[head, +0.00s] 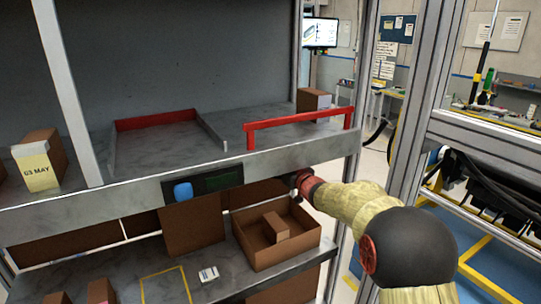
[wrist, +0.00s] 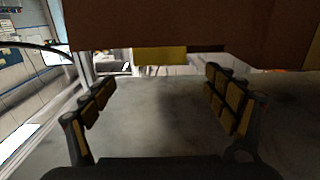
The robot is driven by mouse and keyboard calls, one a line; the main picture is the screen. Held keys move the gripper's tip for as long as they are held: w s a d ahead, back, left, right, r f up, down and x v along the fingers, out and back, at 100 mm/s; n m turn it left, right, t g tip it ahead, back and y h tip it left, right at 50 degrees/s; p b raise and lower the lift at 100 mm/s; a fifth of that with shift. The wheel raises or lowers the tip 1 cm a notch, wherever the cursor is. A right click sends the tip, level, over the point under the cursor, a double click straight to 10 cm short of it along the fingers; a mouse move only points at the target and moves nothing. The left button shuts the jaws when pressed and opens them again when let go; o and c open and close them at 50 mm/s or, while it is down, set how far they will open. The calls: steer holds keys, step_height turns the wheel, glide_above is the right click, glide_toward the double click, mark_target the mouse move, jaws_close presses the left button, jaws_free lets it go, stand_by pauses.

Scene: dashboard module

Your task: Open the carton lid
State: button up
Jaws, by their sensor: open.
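An open-topped brown carton (head: 290,251) sits on the lower shelf in the head view, with a smaller brown box (head: 275,228) inside it. A brown panel (head: 192,232) stands upright to its left; I cannot tell whether it is a lid. My gripper (head: 296,184) reaches in above the carton's back right, under the upper shelf's edge, and is partly hidden. In the wrist view my gripper (wrist: 160,112) is open, its two yellow-padded fingers apart with nothing between them. A brown panel (wrist: 200,22) with a yellow tab (wrist: 160,56) spans the top, ahead of the fingers.
The upper shelf (head: 180,148) holds a red-backed tray area, a red rail (head: 300,122), a brown box (head: 313,100) and a labelled box (head: 38,165). A small white box (head: 208,274) and a yellow outline lie left of the carton. A metal post stands right.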

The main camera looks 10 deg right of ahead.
steer(key=v, duration=0.5)
steer(key=shift+s+d, duration=0.1)
steer(key=shift+s, duration=0.1)
steer(key=shift+c, duration=0.3)
